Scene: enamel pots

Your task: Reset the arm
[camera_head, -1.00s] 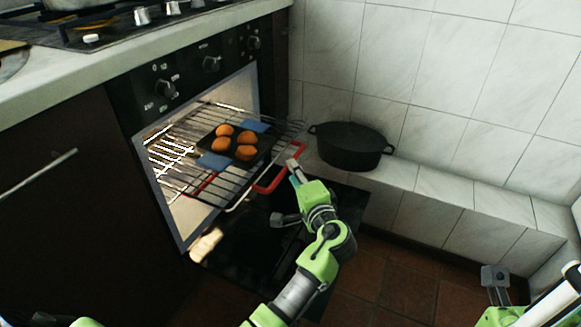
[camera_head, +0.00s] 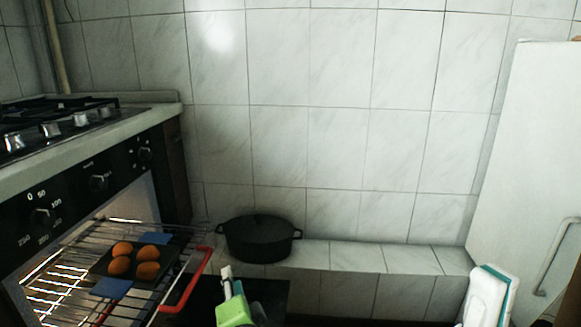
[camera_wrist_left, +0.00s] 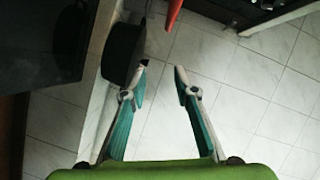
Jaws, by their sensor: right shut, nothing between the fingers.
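My left gripper (camera_head: 231,286) is at the bottom of the head view, in front of the low ledge and right of the oven rack. In the left wrist view its two fingers (camera_wrist_left: 162,68) stand apart with nothing between them. My right gripper (camera_head: 488,296) shows at the lower right of the head view as a white and teal shape, shut and empty, well apart from the left one.
A black lidded pot (camera_head: 259,239) stands on the tiled ledge (camera_head: 412,259). The oven is open; its rack (camera_head: 78,252) sticks out with a red-edged handle (camera_head: 187,284) and a dark tray holding several orange-brown round items (camera_head: 148,270). A white cabinet (camera_head: 535,150) stands right.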

